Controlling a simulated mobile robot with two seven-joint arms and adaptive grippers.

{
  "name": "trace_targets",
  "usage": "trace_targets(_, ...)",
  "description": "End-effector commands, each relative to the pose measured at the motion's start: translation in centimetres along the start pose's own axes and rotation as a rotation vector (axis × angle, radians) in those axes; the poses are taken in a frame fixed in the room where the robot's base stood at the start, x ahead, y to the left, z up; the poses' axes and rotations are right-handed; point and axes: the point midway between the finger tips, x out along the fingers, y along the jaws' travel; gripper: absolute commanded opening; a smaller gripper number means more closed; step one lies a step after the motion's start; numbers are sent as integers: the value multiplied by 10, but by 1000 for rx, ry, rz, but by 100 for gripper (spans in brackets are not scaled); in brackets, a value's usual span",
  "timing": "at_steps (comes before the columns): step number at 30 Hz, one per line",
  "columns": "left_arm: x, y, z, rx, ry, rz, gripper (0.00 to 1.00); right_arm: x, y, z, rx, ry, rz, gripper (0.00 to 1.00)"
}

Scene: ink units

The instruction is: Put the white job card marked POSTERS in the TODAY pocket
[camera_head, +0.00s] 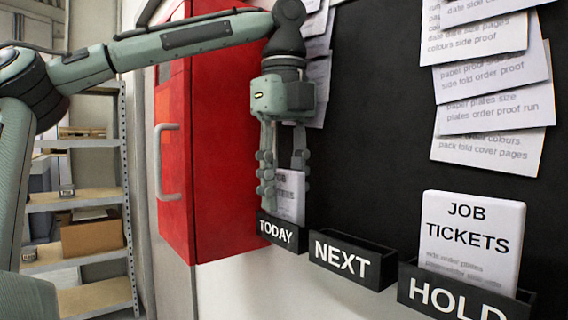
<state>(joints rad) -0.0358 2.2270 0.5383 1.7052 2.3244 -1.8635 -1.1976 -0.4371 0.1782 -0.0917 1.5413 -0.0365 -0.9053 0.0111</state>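A white job card (291,198) stands upright in the TODAY pocket (281,233), its lower end hidden behind the pocket's front. Only the letters "OB" and "ERS" show on it. My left gripper (284,178) points down over this pocket, with one finger in front of the card's left part and the other behind its right edge. The fingers are visibly apart and look open around the card; contact is hard to judge. My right gripper is not in view.
The NEXT pocket (352,260) looks empty. The HOLD pocket (460,294) holds a white JOB TICKETS block (470,238). Paper sheets (495,95) hang on the black board (385,120). A red cabinet (215,150) with a grey handle stands close left. Shelves (85,197) stand further left.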

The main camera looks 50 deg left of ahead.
Motion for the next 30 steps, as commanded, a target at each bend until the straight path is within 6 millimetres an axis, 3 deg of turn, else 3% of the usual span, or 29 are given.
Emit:
trace_targets(15, -100, 0, -1, -4, -5, 3, 34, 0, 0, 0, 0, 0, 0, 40)
trace_targets(21, -116, 0, -1, -1, -2, 2, 34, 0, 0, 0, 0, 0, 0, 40)
trace_targets(30, -119, 0, 0, 2, 0, 0, 34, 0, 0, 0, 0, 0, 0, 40)
